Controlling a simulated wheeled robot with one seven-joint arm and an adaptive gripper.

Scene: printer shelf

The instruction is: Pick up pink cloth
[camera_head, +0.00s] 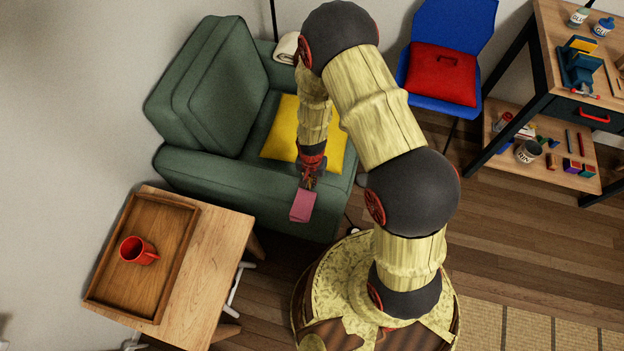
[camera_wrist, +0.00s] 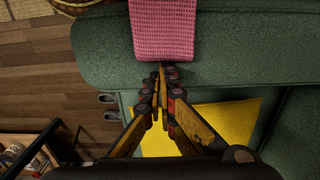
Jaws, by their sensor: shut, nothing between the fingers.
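The pink cloth (camera_head: 302,205) lies over the armrest of the green armchair (camera_head: 235,185), on the side nearest my base. In the wrist view the cloth (camera_wrist: 163,28) is a pink waffle-textured piece at the top middle, spread on the green armrest. My gripper (camera_head: 309,184) is above the armrest, right at the edge of the cloth. In the wrist view my gripper's fingertips (camera_wrist: 161,68) are together with nothing between them, just below the cloth's lower edge. I cannot tell whether they touch it.
A yellow cushion (camera_head: 284,132) lies on the seat. A wooden side table (camera_head: 213,265) holds a tray (camera_head: 168,310) with a red mug (camera_head: 138,250). A blue chair (camera_head: 455,25) with a red cushion (camera_head: 441,74) and a workbench (camera_head: 556,105) stand at the right.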

